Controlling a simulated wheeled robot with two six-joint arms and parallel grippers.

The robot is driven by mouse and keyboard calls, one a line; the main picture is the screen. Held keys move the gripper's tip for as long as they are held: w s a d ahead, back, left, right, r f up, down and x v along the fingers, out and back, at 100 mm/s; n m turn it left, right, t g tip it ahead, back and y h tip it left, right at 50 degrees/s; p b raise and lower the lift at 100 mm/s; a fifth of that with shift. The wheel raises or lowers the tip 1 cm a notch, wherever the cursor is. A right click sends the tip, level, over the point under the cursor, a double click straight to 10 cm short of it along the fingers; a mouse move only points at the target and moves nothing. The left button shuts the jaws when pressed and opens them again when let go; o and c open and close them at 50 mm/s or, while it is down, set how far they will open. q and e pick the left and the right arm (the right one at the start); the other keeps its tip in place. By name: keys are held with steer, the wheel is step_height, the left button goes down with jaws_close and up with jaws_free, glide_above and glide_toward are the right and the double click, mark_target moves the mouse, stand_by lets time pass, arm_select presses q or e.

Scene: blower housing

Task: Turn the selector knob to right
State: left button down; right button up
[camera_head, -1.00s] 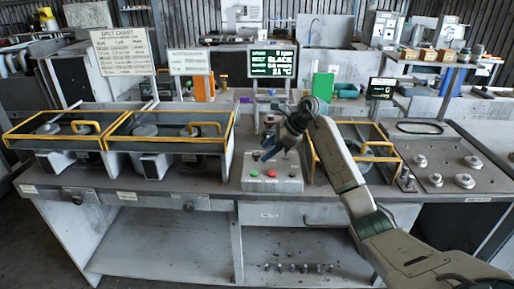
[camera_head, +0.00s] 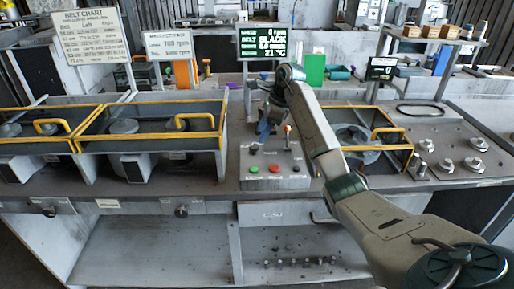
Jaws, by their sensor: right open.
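A grey control box (camera_head: 275,181) stands on the bench at the middle. Its front row has a green button (camera_head: 253,169), a red button (camera_head: 274,168) and another small reddish button (camera_head: 296,168). Behind them a small dark knob (camera_head: 254,150) shows at the left, and an upright stalk with an orange tip (camera_head: 287,134) stands at the right. I cannot tell for sure which is the selector knob. My right gripper (camera_head: 264,133) is open, pointing down over the back of the box and partly hiding it. Contact cannot be made out. My left gripper is out of view.
Yellow-framed bins (camera_head: 150,138) stand left of the box. Another yellow-framed bin (camera_head: 362,148) and a metal plate with round fittings (camera_head: 450,150) are on the right. A lit display (camera_head: 266,44) stands behind my right arm. The bench's front strip is clear.

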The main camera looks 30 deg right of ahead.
mark_target(255, 146)
steer(key=p+x, duration=0.1)
steer(key=x, duration=0.3)
steer(key=shift+w+f, duration=0.1)
steer(key=shift+w, duration=0.05)
steer(key=shift+a+f, duration=0.1)
steer(key=shift+f, duration=0.1)
steer(key=shift+a+f, duration=0.1)
steer(key=shift+f, duration=0.15)
steer(key=shift+w, duration=0.1)
steer(key=c, duration=0.7)
steer(key=shift+c, duration=1.4)
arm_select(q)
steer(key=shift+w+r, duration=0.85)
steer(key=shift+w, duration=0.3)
